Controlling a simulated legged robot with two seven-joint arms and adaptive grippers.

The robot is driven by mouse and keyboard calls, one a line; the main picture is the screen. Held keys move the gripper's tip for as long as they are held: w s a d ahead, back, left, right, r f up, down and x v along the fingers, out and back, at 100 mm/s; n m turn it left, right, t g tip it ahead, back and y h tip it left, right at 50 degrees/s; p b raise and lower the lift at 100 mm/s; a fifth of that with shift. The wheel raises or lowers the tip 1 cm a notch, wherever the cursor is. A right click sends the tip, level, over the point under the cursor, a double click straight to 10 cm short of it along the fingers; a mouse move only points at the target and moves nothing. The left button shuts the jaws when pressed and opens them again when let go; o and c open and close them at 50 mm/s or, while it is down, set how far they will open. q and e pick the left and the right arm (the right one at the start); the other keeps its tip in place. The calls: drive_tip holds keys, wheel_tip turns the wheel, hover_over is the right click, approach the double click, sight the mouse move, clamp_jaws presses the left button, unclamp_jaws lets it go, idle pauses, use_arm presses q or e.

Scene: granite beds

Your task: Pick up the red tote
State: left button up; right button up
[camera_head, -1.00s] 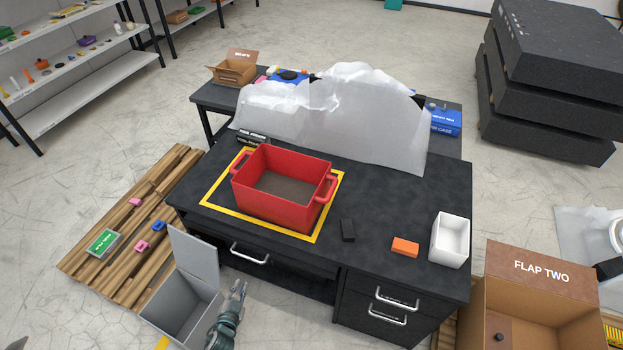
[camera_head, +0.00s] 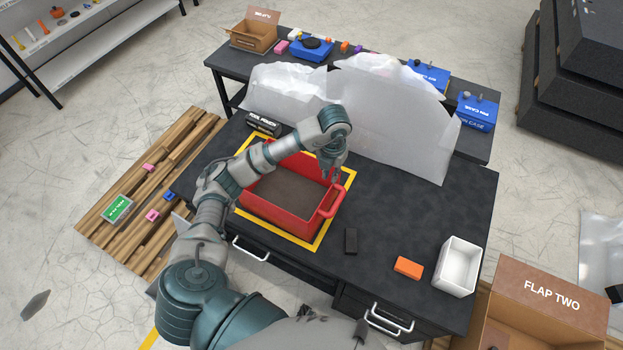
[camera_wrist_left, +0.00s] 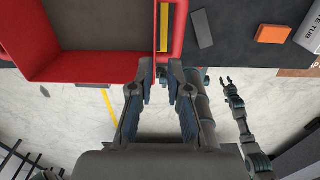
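The red tote (camera_head: 292,221) is an open rectangular bin with a handle at each end. It stands upright on the dark workbench inside a yellow outline and appears empty. My left arm reaches across it and hides part of its far and left sides. My left gripper (camera_head: 333,175) is open, near the tote's right handle (camera_head: 332,202). In the left wrist view, the open fingertips (camera_wrist_left: 160,67) point at the same handle (camera_wrist_left: 180,30), without a visible hold on it. My right gripper (camera_wrist_left: 227,80) shows small in that view, open and empty over the floor.
A black block (camera_head: 351,241), an orange block (camera_head: 408,267) and a white bin (camera_head: 458,266) lie right of the tote. A translucent sheet (camera_head: 390,120) stands behind it. A cardboard box (camera_head: 550,295) stands at the lower right. The bench's right rear is clear.

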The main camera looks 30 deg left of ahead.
sight(324, 202)
use_arm(q)
drive_tip(key=f, duration=1.2)
drive_tip(key=shift+s+a+p, duration=0.25)
drive_tip(key=shift+p, duration=0.15)
drive_tip(key=f, duration=0.3)
drive_tip(key=f+p, duration=0.1)
drive_tip(key=f, duration=0.1)
drive_tip(key=shift+s+a+f, duration=0.15)
drive_tip(key=shift+s+a, duration=0.05)
drive_tip(key=shift+a, duration=0.05)
clamp_jaws()
